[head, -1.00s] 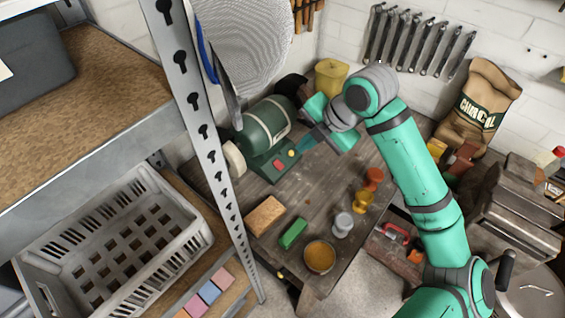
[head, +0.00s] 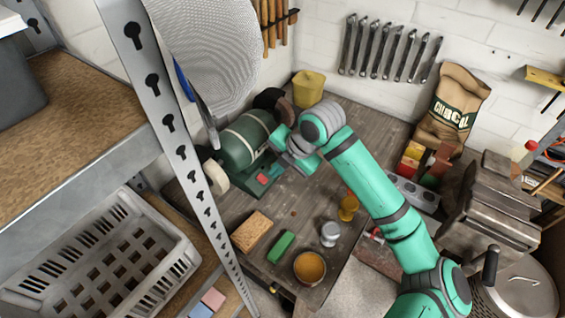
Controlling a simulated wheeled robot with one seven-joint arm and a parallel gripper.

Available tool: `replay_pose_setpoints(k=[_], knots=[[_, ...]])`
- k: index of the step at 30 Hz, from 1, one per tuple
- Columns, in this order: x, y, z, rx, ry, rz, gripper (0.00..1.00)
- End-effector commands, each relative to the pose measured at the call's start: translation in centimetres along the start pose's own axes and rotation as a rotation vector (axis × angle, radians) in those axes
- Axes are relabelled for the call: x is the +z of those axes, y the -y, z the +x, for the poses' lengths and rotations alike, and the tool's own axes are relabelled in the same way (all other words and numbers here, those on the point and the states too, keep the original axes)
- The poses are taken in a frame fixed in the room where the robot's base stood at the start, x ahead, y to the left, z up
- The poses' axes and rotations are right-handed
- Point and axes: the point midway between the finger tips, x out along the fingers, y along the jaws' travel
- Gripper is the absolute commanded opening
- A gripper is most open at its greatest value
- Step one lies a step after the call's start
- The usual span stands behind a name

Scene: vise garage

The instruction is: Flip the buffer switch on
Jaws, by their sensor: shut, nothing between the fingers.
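The bench buffer (head: 240,145) is a green grinder-like machine with a pale wheel (head: 216,178) at its near left end and a dark wheel at its far end. It stands on the workbench behind the shelf post. A red switch piece (head: 263,179) shows on the front of its base.
A perforated metal shelf post (head: 176,140) stands close on the left. On the workbench (head: 292,212) are a brown block (head: 251,231), a green block (head: 281,246), a grey pot (head: 330,234) and an orange-filled bowl (head: 309,268). A yellow container (head: 309,88) stands behind.

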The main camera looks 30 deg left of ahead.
Motion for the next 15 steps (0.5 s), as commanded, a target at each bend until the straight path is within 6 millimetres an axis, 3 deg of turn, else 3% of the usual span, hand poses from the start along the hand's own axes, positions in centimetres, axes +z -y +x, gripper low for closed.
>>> replay_pose_setpoints(k=[6,15], knots=[[0.0,0.0,3.7,0.0,-0.002,-0.001,0.0],[0.0,0.0,6.0,0.001,0.0,0.0,0.0]])
